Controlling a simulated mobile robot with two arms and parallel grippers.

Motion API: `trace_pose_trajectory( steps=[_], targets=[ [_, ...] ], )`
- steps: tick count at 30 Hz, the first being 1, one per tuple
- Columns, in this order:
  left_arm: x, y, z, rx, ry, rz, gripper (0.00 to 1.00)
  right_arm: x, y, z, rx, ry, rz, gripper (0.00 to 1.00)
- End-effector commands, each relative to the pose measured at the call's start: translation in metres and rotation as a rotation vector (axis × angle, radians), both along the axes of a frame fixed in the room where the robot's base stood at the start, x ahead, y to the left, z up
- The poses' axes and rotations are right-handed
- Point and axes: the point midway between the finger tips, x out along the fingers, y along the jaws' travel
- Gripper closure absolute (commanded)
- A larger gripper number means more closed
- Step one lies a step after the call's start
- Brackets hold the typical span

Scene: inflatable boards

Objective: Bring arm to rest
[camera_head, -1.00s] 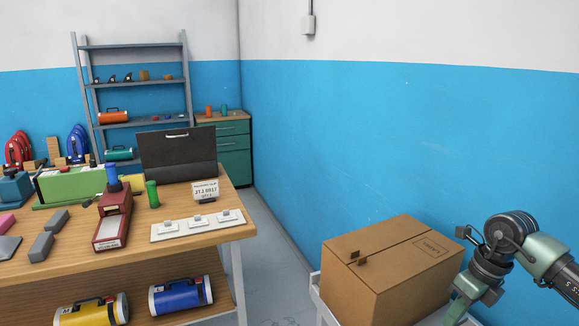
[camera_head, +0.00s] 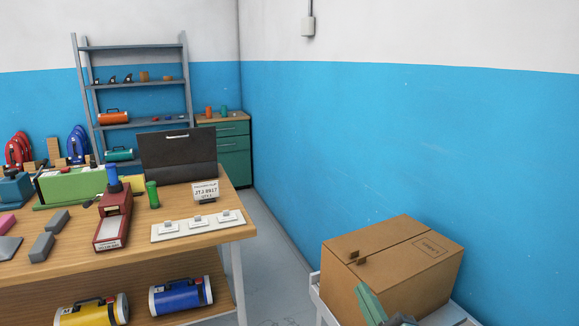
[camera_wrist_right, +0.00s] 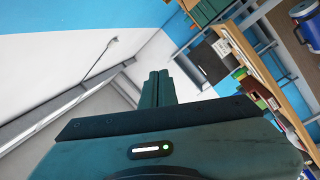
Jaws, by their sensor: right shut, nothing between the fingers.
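My right gripper (camera_head: 369,301) shows at the bottom of the head view, in front of the cardboard box (camera_head: 385,268). In the right wrist view its two fingers (camera_wrist_right: 160,84) lie together, shut with nothing between them. Most of my right arm is below the head view's lower edge. My left gripper and arm do not show in either view.
The closed cardboard box sits on a white cart (camera_head: 315,292) at the lower right. A wooden workbench (camera_head: 215,240) with tools stands on the left, with a yellow and a blue canister below. A floor gap (camera_head: 272,240) lies between bench and cart.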

Motion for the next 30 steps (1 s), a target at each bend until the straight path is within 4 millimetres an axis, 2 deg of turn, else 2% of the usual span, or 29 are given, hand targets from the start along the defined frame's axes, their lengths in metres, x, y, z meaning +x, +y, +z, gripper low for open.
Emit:
trace_pose_trajectory(
  steps=[1,4,6,9,15,21,25,30],
  targets=[
    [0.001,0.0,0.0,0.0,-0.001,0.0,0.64,-0.014,-0.019,-0.032,0.105,0.143,-0.088,1.0],
    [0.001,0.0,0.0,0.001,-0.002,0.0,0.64,-0.049,-0.048,-0.094,0.265,0.415,-0.242,1.0],
    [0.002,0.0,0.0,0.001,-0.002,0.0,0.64,-0.081,-0.059,-0.132,0.349,0.59,-0.327,1.0],
    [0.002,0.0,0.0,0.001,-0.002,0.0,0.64,-0.126,-0.066,-0.172,0.432,0.795,-0.415,1.0],
    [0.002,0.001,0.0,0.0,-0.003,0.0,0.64,-0.199,-0.066,-0.215,0.524,1.076,-0.519,1.0],
    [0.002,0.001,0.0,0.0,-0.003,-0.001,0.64,-0.259,-0.06,-0.236,0.576,1.288,-0.584,1.0],
    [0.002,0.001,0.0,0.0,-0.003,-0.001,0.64,-0.296,-0.055,-0.243,0.602,1.412,-0.617,1.0],
    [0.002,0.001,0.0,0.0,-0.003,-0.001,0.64,-0.281,-0.054,-0.29,0.589,1.42,-0.621,1.0]
  ],
)
